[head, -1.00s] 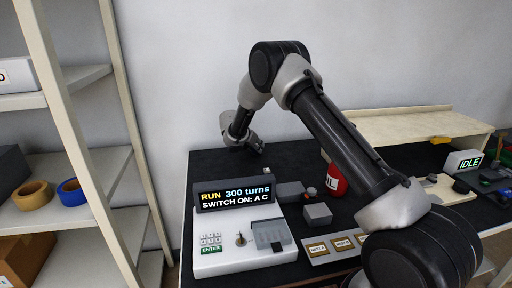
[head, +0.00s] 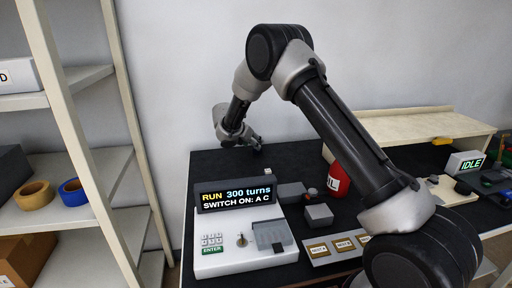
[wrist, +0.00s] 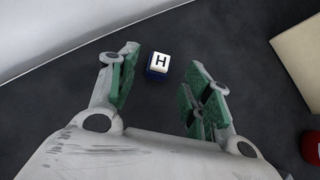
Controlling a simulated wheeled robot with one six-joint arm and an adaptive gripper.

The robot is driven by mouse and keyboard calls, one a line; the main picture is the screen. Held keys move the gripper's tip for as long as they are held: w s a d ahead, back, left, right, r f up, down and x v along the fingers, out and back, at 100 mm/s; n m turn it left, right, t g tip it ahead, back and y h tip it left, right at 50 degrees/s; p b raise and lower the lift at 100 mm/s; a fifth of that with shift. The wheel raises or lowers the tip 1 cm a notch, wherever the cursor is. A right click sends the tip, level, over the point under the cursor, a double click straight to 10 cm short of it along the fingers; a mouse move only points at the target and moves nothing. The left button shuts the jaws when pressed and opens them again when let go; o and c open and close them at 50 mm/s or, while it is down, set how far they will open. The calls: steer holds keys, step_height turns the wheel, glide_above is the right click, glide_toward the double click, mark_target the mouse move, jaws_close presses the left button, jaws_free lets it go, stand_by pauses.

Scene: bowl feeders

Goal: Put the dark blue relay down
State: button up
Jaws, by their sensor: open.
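The dark blue relay (wrist: 158,66) shows in the wrist view as a small block with a white top marked H and dark blue sides. It stands on the black table top (wrist: 70,105), apart from both fingers. My gripper (wrist: 161,72) is open, with green pads on either side of the view and nothing between them; the relay lies beyond the fingertips. In the head view my gripper (head: 254,144) is over the far left part of the table.
A machine with a display (head: 235,194) reading RUN 300 turns stands at the table's front left. A red container (head: 337,180), a grey block (head: 319,215) and labelled plates (head: 318,250) are to its right. A pale raised shelf (head: 430,127) runs along the back right. Shelving (head: 75,125) stands left.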

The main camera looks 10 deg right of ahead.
steer(key=v, duration=0.6)
steer(key=s+d+r+m+g+y, duration=0.1)
steer(key=s+d+r+m+g, duration=0.2)
steer(key=s+d+r+m, duration=1.3)
steer(key=s+d+r+m+y, duration=0.1)
steer(key=s+d+r+m, duration=0.15)
steer(key=s, duration=0.75)
steer(key=s+d+r+m+y, duration=0.2)
steer(key=s+d+r, duration=0.2)
steer(key=s, duration=0.7)
steer(key=s+a+f+m+y, duration=0.1)
steer(key=s+m, duration=0.5)
steer(key=s, duration=0.8)
step_height(320, 180, down, 2)
steer(key=shift+a+f+t+y, duration=0.1)
steer(key=shift+a+t+y, duration=0.3)
steer(key=shift+y, duration=0.3)
